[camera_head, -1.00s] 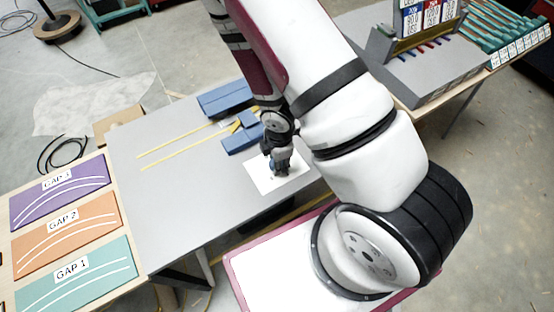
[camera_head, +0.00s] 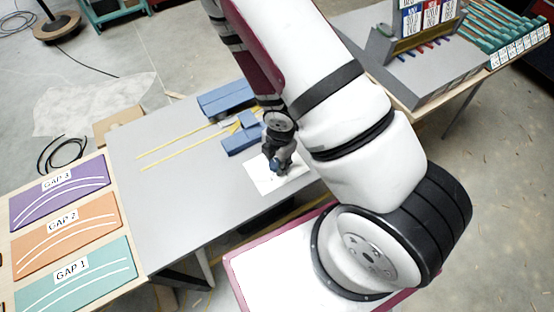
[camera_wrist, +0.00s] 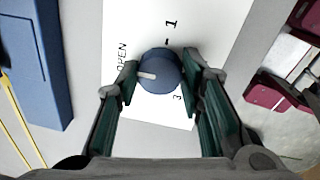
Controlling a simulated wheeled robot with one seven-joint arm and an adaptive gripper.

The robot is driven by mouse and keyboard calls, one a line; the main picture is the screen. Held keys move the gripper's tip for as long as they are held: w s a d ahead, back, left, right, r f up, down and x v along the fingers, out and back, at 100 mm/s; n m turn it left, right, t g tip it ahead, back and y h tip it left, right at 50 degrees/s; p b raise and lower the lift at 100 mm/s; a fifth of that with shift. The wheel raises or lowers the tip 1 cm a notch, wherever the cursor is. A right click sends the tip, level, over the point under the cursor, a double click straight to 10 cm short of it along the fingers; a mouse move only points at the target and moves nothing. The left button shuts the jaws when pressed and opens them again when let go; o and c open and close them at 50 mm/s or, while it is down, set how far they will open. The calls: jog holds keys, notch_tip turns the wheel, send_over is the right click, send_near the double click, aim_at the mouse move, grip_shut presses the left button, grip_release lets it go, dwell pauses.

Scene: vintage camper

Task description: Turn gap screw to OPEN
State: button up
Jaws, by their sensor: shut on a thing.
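The gap screw shows in the wrist view as a round blue knob (camera_wrist: 165,78) with a white pointer mark. It sits on a white plate (camera_wrist: 215,25) printed OPEN, 1 and 3. My gripper (camera_wrist: 160,80) is shut on the knob, one green-padded finger on each side. In the head view my gripper (camera_head: 279,166) is down over the white plate (camera_head: 262,180), and the knob is mostly hidden there.
Blue blocks (camera_head: 226,99) and yellow rods (camera_head: 180,137) lie on the grey table (camera_head: 190,200) beside the plate. Purple, orange and teal GAP panels (camera_head: 75,275) are at the left. A grey rack (camera_head: 425,75) stands at the upper right.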

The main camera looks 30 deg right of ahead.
jog(key=o, duration=1.2)
jog(key=shift+c, duration=0.2)
jog(key=shift+r, duration=0.1)
notch_tip(320, 180, up, 12)
jog(key=shift+s, duration=0.4)
jog(key=shift+d, duration=0.1)
